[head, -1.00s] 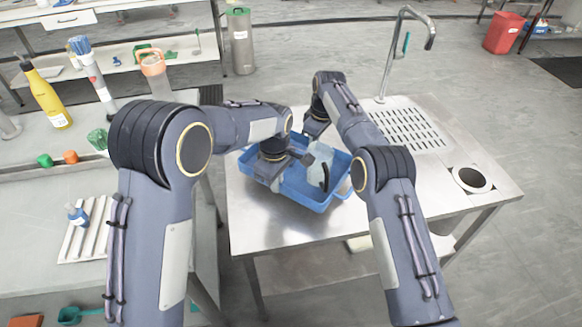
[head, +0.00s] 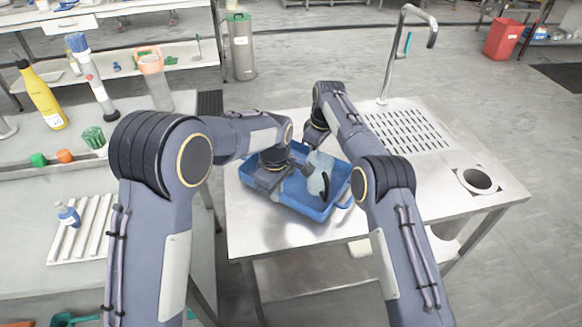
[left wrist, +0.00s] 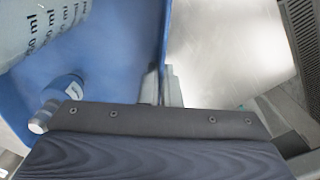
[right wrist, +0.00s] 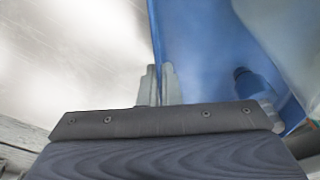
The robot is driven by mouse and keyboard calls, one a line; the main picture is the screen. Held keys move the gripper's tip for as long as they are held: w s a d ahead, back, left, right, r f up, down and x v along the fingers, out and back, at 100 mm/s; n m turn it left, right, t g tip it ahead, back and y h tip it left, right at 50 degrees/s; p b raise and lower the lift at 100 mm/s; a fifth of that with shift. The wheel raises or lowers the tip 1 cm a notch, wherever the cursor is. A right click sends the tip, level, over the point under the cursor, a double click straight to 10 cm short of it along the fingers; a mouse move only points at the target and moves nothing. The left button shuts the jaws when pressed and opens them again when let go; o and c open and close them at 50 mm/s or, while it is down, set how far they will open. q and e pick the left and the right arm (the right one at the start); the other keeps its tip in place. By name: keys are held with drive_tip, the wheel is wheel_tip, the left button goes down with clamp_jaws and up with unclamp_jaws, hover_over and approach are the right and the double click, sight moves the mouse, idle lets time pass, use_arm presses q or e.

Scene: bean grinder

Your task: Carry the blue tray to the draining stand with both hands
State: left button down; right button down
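The blue tray (head: 306,207) is over the left part of the steel draining stand (head: 275,233). I cannot tell whether its base touches the top. My left gripper (head: 272,184) is shut on one tray wall, which runs between its fingers in the left wrist view (left wrist: 162,88). My right gripper is at the tray's far side, mostly hidden by its arm in the head view. In the right wrist view (right wrist: 155,85) it is shut on the opposite wall. The tray holds a clear beaker with ml marks (left wrist: 38,32) and a small blue bottle (left wrist: 62,96).
The stand has a slotted drain area (head: 407,130), a tall tap (head: 386,60) and a round hole (head: 477,180) at right. Its right front surface is clear. A workbench (head: 30,215) with a yellow bottle (head: 42,97) and a white rack (head: 84,230) stands at left.

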use_arm(q)
drive_tip(key=shift+f+b, duration=0.3)
drive_tip(key=shift+f, duration=0.3)
use_arm(e)
drive_tip(key=shift+f, duration=0.5)
use_arm(q)
drive_tip(key=c, duration=1.6)
unclamp_jaws()
drive_tip(key=shift+r, duration=0.1)
drive_tip(key=shift+c, duration=0.2)
use_arm(e)
drive_tip(key=c, duration=1.6)
unclamp_jaws()
drive_tip(key=shift+c, duration=0.2)
use_arm(q)
wheel_tip(320, 180, up, 12)
drive_tip(key=shift+f, duration=0.25)
use_arm(e)
drive_tip(key=shift+r, duration=0.2)
drive_tip(key=r, duration=0.4)
drive_tip(key=d+r, duration=0.1)
drive_tip(key=r, duration=0.2)
drive_tip(key=shift+s, duration=0.3)
use_arm(q)
drive_tip(key=shift+r, duration=0.2)
